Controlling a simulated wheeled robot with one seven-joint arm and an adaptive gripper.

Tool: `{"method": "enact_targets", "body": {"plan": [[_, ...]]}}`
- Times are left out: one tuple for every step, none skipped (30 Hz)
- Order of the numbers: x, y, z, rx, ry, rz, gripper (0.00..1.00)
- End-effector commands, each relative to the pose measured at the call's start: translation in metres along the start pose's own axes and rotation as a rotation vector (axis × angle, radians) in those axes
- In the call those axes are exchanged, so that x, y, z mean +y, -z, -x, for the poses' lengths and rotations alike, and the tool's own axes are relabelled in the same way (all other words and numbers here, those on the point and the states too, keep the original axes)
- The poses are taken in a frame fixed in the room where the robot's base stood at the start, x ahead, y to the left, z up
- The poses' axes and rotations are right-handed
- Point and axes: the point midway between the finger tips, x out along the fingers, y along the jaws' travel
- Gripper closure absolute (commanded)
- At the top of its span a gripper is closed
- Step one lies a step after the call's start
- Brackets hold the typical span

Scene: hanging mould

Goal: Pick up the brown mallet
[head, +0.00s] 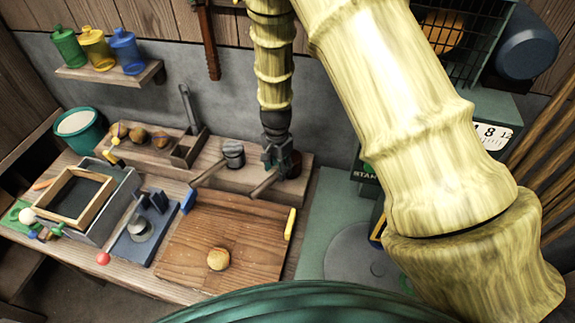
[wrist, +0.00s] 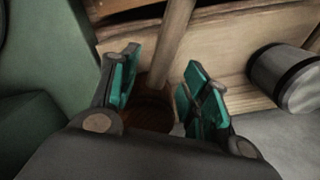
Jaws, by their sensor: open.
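The brown mallet has a dark reddish-brown head (head: 293,165) on the wooden ledge. Its pale handle (head: 264,184) sticks out over the front edge. My gripper (head: 276,165) is pointed down at the mallet, partly covering its head. In the wrist view, my gripper (wrist: 158,98) is open, with teal finger pads on either side of the mallet. The handle (wrist: 174,45) runs up between the fingers and the dark head (wrist: 150,112) shows low between them. I see no clear grip on it; the lower part of the head is hidden by my gripper.
A similar grey mallet (head: 233,153) lies left on the ledge (head: 220,180); its head (wrist: 288,75) is at right in the wrist view. A wooden board (head: 190,245) with a round bun-like object (head: 219,259) lies in front. A green machine (head: 320,225) stands at right.

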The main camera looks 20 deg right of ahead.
Motion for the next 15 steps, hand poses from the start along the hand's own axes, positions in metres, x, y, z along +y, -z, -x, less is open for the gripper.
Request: {"method": "enact_targets", "body": {"plan": [[0.001,0.0,-0.003,-0.001,-0.001,0.0,0.54],[0.001,0.0,-0.005,-0.001,-0.001,0.0,0.54],[0.001,0.0,-0.009,-0.001,-0.001,0.0,0.54],[0.001,0.0,-0.013,-0.001,-0.001,0.0,0.54],[0.001,0.0,-0.016,-0.001,-0.001,0.0,0.54],[0.0,0.0,-0.019,0.0,0.0,0.0,0.54],[0.0,0.0,-0.021,0.0,0.0,0.0,0.54],[0.001,0.0,-0.024,0.0,-0.001,0.0,0.54],[0.001,0.0,-0.027,0.0,-0.001,0.0,0.54],[0.001,0.0,-0.028,0.0,-0.001,0.0,0.54],[0.001,0.0,-0.029,0.0,0.0,0.0,0.54],[0.0,0.0,-0.03,0.0,0.0,0.0,0.54],[0.0,0.0,-0.031,0.0,0.0,0.0,0.54],[0.0,0.0,-0.032,0.0,0.001,0.0,0.54],[0.0,0.0,-0.032,0.001,0.001,0.0,0.54]]}}
